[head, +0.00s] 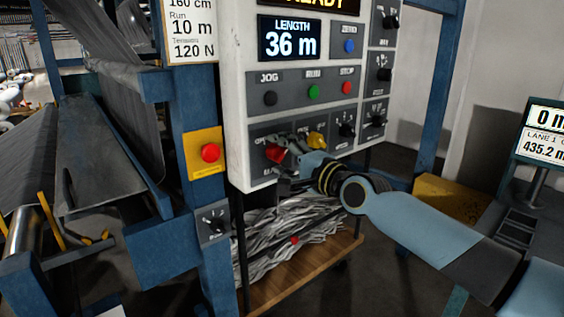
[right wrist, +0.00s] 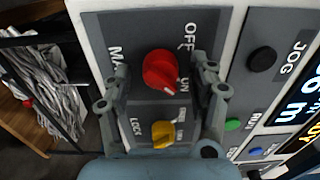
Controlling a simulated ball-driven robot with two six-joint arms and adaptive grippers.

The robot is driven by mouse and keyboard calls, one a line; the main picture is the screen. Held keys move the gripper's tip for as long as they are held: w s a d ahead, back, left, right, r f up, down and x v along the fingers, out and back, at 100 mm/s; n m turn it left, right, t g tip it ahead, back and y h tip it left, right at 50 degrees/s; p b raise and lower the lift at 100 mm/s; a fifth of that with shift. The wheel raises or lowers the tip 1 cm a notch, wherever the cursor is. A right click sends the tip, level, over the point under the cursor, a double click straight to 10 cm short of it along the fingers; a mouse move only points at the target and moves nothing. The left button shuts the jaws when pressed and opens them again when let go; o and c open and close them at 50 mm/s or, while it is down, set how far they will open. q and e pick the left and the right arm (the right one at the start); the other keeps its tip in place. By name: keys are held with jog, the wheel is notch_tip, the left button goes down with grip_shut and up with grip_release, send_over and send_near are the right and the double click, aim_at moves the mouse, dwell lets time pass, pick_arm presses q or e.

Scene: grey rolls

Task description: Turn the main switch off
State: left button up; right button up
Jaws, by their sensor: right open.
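The main switch is a red knob (right wrist: 162,70) on a grey plate marked OFF and ON, with lettering starting "MA" partly cut off. Its pale mark points toward ON. It also shows in the head view (head: 275,153) at the lower left of the white control panel (head: 235,110). My right gripper (head: 286,163) is at the panel in front of the switch. In the right wrist view its open fingers (right wrist: 162,76) stand one on each side of the red knob; I cannot tell whether they touch it. My left gripper is out of view.
A yellow knob (right wrist: 164,133) marked LOCK sits close beside the red one, between the fingers' lower parts. Black, green and red buttons (head: 347,87) are above. A red stop button (head: 210,153) on a yellow plate is on the blue post at left. A wooden cart (head: 310,275) stands below.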

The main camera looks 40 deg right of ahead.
jog(key=c, duration=1.2)
jog(key=shift+o, duration=0.2)
jog(key=n+b, duration=0.1)
jog(key=n, duration=0.3)
jog(key=shift+n, duration=0.4)
jog(key=n+b, duration=0.1)
jog(key=n, duration=0.3)
jog(key=shift+f+n, duration=0.1)
jog(key=shift+n, duration=0.2)
jog(key=n+b, duration=0.2)
jog(key=n, duration=0.1)
jog(key=shift+n, duration=0.3)
jog(key=n+b, duration=0.2)
jog(key=n, duration=0.2)
jog(key=shift+n, duration=0.3)
